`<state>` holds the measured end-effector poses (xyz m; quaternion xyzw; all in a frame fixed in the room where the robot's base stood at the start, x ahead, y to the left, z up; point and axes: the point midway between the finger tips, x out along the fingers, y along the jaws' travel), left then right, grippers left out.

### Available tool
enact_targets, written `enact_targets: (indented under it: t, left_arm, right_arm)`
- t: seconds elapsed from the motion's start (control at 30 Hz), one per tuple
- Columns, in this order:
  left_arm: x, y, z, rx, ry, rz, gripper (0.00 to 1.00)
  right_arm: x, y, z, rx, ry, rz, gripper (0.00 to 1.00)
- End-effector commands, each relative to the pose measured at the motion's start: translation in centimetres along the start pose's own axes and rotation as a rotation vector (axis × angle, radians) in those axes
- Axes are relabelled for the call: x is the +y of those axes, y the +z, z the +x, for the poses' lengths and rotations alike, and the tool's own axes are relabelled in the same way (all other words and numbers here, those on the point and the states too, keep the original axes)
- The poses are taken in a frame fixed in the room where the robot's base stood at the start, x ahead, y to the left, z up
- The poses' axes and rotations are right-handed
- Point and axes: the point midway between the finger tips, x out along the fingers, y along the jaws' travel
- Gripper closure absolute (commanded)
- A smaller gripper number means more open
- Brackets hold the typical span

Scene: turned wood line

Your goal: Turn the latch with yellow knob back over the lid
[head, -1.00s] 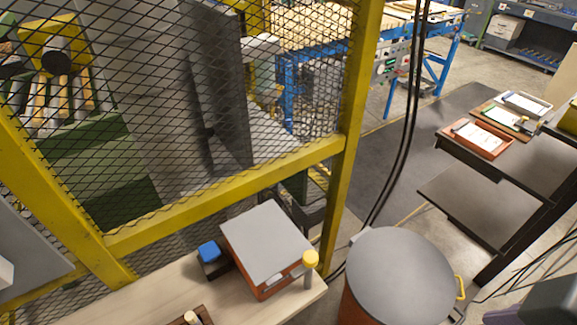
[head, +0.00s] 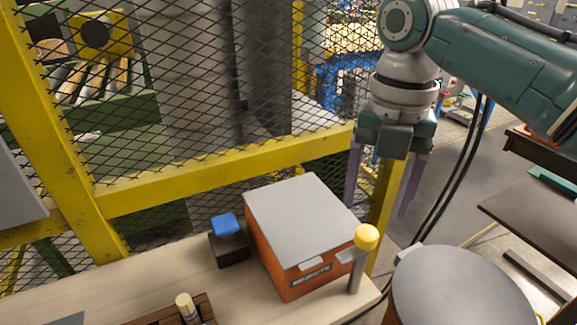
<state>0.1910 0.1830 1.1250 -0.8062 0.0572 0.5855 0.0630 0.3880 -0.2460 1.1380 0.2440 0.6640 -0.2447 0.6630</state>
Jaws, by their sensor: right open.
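An orange box with a grey lid (head: 300,225) stands on the pale wooden bench, its lid lying flat on top. A latch with a yellow knob (head: 367,237) stands on a grey post at the box's front right corner. A short grey tab shows beside the post, and I cannot tell whether it overlaps the lid. My right gripper (head: 385,195) hangs above and behind the knob, pointing down, with its two purple fingers apart and empty. It touches neither the box nor the knob. My left gripper is not in view.
A blue-topped dark block (head: 228,235) sits left of the box. A brown rack (head: 178,312) with a peg is at the bench front. A yellow-framed mesh fence (head: 220,176) rises behind. A grey-topped drum (head: 460,285) stands to the right.

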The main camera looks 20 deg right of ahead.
Motion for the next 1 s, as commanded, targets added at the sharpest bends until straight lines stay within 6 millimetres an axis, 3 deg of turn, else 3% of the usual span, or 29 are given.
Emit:
enact_targets:
  t: [0.1, 0.3, 0.7, 1.0]
  left_arm:
    - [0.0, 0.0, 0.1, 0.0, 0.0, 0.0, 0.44]
    - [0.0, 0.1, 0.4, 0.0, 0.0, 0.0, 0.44]
    - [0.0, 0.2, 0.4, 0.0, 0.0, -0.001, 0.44]
    - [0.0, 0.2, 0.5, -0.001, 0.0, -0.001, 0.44]
  right_arm:
    - [0.0, -0.1, 2.5, 0.005, -0.002, 0.002, 0.26]
    - [0.0, -0.1, 5.4, 0.002, 0.0, 0.002, 0.26]
    - [0.0, 0.0, 6.3, -0.002, 0.001, 0.001, 0.26]
    - [0.0, 0.0, 6.3, -0.002, 0.001, 0.002, 0.6]
